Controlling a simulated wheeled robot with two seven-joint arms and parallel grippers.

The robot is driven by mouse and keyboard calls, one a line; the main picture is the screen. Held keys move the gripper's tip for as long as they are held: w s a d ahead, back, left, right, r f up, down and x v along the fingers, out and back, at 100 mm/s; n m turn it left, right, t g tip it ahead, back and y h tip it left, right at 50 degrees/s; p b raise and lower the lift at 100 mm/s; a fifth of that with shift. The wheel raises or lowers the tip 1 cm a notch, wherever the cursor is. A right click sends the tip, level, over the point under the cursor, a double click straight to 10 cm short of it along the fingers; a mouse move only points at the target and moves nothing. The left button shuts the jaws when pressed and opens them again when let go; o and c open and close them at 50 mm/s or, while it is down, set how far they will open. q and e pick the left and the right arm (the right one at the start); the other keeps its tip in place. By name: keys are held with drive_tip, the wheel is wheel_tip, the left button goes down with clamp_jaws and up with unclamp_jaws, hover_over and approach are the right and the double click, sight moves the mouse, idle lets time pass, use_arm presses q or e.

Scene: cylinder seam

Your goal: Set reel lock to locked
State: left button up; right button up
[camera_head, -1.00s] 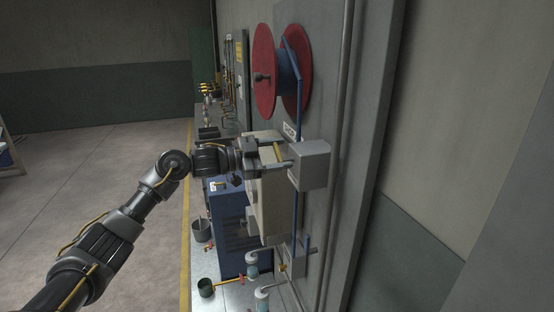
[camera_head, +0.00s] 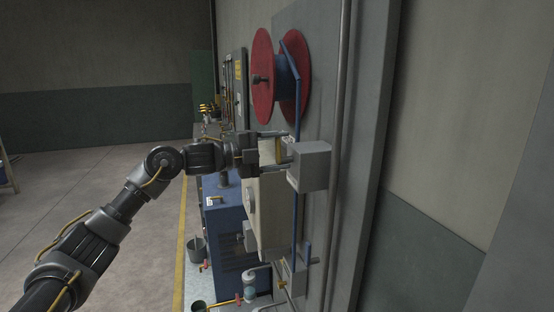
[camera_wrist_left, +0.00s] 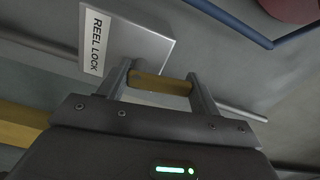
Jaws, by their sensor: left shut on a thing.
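The reel lock is a grey box (camera_head: 309,166) on the wall panel below the reel. In the left wrist view its box (camera_wrist_left: 130,45) carries a white label (camera_wrist_left: 93,42) reading "REEL LOCK". A yellow handle (camera_wrist_left: 160,84) sits beside the box. My left gripper (camera_wrist_left: 160,82) has its two fingers at the ends of this yellow piece and is shut on it. In the head view the left gripper (camera_head: 275,150) is just left of the box, with the yellow handle (camera_head: 279,151) between its fingers. The label is hidden in the head view. My right gripper is not in view.
A red reel (camera_head: 263,78) with a blue hub hangs above the box, with a blue bar (camera_head: 297,100) running down from it. A beige cabinet (camera_head: 271,212) and a blue cabinet (camera_head: 226,225) stand below. Open floor (camera_head: 100,180) lies to the left.

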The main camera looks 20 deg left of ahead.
use_arm(q)
drive_tip(key=shift+s+d+f+m+b, duration=0.15)
drive_tip(key=shift+m+b, duration=0.35)
drive_tip(key=shift+m, duration=0.5)
drive_tip(key=o, duration=1)
drive_tip(key=shift+s, duration=0.1)
drive_tip(key=b+v, duration=0.3)
drive_tip(key=v, duration=0.8)
drive_tip(key=shift+b, duration=0.35)
